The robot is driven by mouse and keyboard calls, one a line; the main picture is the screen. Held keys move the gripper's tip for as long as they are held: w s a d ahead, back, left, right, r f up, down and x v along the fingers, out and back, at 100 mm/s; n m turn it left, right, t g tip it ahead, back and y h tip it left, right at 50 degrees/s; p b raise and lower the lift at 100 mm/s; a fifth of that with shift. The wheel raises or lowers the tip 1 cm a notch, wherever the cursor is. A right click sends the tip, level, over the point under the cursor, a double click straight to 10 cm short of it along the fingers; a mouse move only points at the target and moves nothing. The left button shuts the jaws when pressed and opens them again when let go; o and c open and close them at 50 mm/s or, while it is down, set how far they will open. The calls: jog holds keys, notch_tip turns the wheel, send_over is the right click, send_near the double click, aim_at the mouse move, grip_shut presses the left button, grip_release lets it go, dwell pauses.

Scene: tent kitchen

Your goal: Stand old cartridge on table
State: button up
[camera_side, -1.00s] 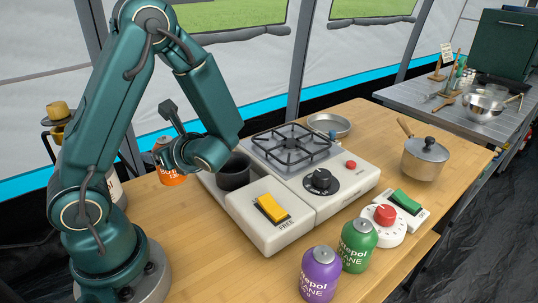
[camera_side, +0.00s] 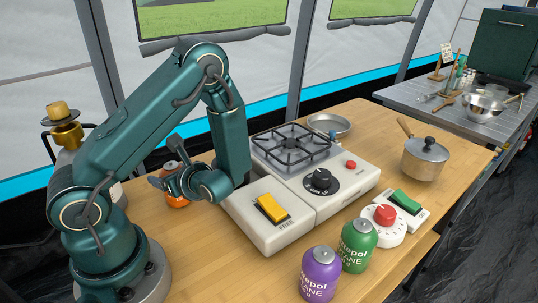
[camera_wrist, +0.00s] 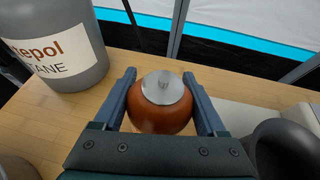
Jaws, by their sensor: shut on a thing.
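The old cartridge, an orange canister (camera_side: 177,202) with a grey metal top, is upright at the left of the wooden table, left of the stove. My gripper (camera_side: 168,182) is shut on it and hides its middle in the side view. In the wrist view the cartridge (camera_wrist: 160,118) sits between the two fingers of my gripper (camera_wrist: 158,76), its metal cap facing the camera. Its base is at or very near the table (camera_side: 190,238); I cannot tell whether it touches.
A large grey bottle (camera_wrist: 60,45) stands left of the cartridge. The stove (camera_side: 268,215) with its yellow switch is to the right; a dark round cup (camera_wrist: 285,150) shows there in the wrist view. Purple (camera_side: 320,275) and green (camera_side: 358,245) canisters stand at the front.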

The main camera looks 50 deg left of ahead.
jog(key=shift+f, duration=0.1)
jog(key=o, duration=1.5)
jog(key=shift+o, duration=0.2)
jog(key=shift+w+d+r, duration=0.1)
jog(key=shift+d+r, duration=0.15)
jog(key=d+r+n+t+h, duration=0.3)
jog(key=d+r+n+h, duration=0.3)
jog(key=d+n, duration=0.2)
jog(key=d+r+n+t+h, duration=0.4)
jog(key=d+r+n+h, duration=0.2)
jog(key=d, duration=0.7)
jog(key=shift+w+d+n+t+h, duration=0.3)
jog(key=shift+n+h, duration=0.3)
jog(key=shift+n, duration=0.5)
